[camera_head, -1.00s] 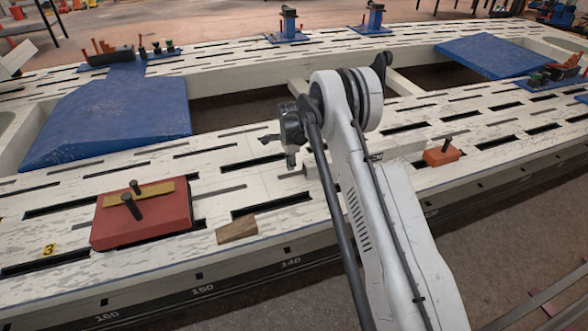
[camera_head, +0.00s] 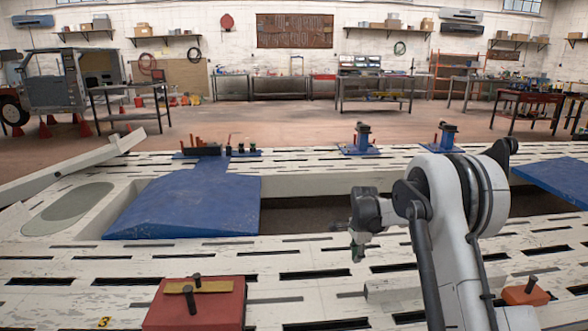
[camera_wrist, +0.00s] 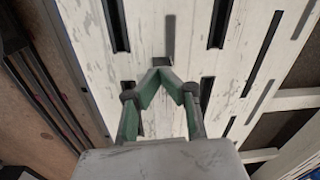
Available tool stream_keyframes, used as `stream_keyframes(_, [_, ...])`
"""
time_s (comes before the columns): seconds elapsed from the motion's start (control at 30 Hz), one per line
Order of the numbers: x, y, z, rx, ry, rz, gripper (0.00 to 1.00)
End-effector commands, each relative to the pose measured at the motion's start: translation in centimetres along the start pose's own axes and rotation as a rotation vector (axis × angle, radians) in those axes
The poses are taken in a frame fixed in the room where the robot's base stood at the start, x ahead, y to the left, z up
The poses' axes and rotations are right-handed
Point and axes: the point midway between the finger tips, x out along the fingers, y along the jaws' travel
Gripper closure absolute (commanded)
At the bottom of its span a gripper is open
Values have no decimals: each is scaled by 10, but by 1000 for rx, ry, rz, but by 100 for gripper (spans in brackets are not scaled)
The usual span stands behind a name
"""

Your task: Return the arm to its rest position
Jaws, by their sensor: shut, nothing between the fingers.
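My gripper (camera_head: 357,250) hangs at the end of my arm above the slotted white bench (camera_head: 300,260), pointing down. In the wrist view its green fingers (camera_wrist: 160,75) meet at the tips, with nothing between them. The bench's slotted top (camera_wrist: 190,30) lies beneath the fingers in that view. The gripper appears apart from the bench surface. My white arm reaches in from the lower right of the head view and bends at a round joint.
A red block (camera_head: 196,303) with a yellow bar sits at front left; a smaller red block (camera_head: 526,291) is at right. Blue ramps (camera_head: 190,205) and (camera_head: 560,180) lie on the frame. Blue clamp stands (camera_head: 361,142) line the back. An opening lies behind the gripper.

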Motion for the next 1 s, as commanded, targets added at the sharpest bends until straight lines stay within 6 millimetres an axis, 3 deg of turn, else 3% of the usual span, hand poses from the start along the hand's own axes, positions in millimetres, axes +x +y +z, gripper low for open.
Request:
stream_keyframes(0.1, [-43, 14, 6, -76, 9, -31, 100])
stream_keyframes(0.5, [-158, 76, 27, -337, 55, -130, 100])
stream_keyframes(0.8, [-222, 138, 46, -531, 105, -197, 100])
stream_keyframes(1.0, [-254, 186, 59, -659, 147, -238, 100])
